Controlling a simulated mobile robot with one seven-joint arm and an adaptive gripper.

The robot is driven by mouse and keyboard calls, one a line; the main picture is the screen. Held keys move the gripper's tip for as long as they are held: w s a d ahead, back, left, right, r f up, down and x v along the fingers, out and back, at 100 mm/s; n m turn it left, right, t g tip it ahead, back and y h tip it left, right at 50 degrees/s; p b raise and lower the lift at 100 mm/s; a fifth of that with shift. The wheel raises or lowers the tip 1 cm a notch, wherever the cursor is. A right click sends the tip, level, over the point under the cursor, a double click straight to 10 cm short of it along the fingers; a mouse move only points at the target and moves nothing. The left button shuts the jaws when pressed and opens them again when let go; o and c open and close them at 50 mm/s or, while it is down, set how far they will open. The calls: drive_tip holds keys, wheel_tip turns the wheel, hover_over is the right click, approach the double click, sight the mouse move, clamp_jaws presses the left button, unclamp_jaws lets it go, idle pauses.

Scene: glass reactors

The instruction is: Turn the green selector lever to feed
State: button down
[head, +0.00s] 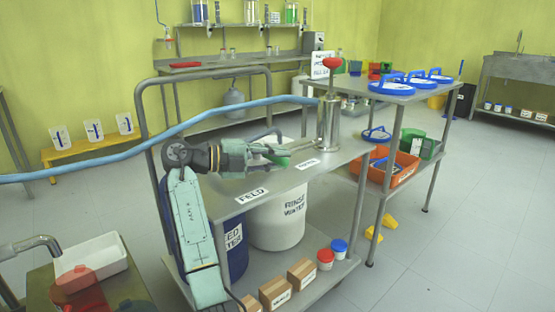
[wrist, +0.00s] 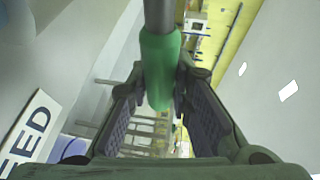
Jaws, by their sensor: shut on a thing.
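The green selector lever (wrist: 160,70) shows in the wrist view as a green grip on a grey rod. It sits between the fingers of my gripper (wrist: 155,105), which is shut on it. In the head view my gripper (head: 262,155) is at the cart top, and the green of the lever (head: 277,156) shows at its fingertips. The FEED label (head: 252,195) lies on the cart top in front of my gripper, and its end shows at the left of the wrist view (wrist: 32,135). Another label (head: 307,163) lies further right, too small to read surely.
A steel cylinder with a red knob (head: 328,110) stands on the cart (head: 345,150) right of my gripper. A blue hose (head: 150,140) crosses behind my arm. A white rinse water drum (head: 280,220) and a blue feed drum (head: 234,250) stand below. Open floor (head: 450,220) lies to the right.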

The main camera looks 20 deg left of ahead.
idle(0.3)
drive_tip(key=c, duration=1.7)
unclamp_jaws()
drive_tip(key=shift+s+a, duration=0.1)
drive_tip(key=shift+a, duration=0.05)
drive_tip(key=v, duration=1.1)
drive_tip(key=shift+s+a+r, duration=0.1)
drive_tip(key=shift+s+a, duration=0.15)
drive_tip(key=shift+a, duration=0.05)
drive_tip(key=shift+w, duration=0.1)
